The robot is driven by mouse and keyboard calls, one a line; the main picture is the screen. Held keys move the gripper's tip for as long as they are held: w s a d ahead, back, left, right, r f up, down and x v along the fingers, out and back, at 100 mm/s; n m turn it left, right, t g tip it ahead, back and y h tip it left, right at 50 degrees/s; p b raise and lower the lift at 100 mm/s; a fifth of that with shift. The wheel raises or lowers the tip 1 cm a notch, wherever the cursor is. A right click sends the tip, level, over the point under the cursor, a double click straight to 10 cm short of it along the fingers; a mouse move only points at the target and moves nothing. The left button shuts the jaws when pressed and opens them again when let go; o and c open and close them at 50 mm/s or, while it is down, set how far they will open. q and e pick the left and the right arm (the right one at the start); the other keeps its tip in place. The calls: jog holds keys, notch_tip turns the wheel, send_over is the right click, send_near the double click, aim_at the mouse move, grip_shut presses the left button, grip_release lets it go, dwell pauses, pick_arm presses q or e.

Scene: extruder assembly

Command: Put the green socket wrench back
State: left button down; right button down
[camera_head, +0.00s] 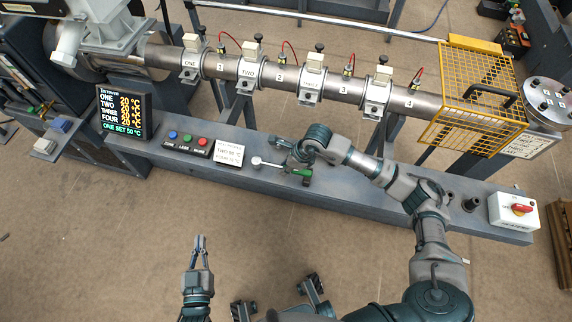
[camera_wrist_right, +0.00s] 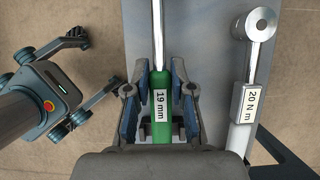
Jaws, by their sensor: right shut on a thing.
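The green socket wrench shows in the right wrist view as a green handle (camera_wrist_right: 161,118) labelled "19 mm", with a metal shaft running upward out of the picture. My right gripper (camera_wrist_right: 160,92) is shut on this handle, one finger on each side. In the head view the green handle (camera_head: 302,173) shows just below my right gripper (camera_head: 298,160), over the grey bench beam (camera_head: 350,192). I cannot tell whether the wrench touches the beam. My left gripper (camera_head: 200,239) is empty over the floor at lower left, its fingertips together.
A white-handled wrench (camera_wrist_right: 244,110) labelled "20 N m" lies beside the green one; its head (camera_head: 257,161) shows in the head view. Push buttons (camera_head: 187,142), a sign (camera_head: 229,152) and a display (camera_head: 125,112) stand left. A dark peg (camera_head: 471,203) and red switch box (camera_head: 516,210) stand right.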

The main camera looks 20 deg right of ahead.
jog(key=shift+f+b, duration=0.3)
jog(key=shift+f, duration=0.35)
jog(key=c, duration=0.9)
grip_release()
jog(key=v, duration=1.2)
jog(key=shift+f, duration=0.1)
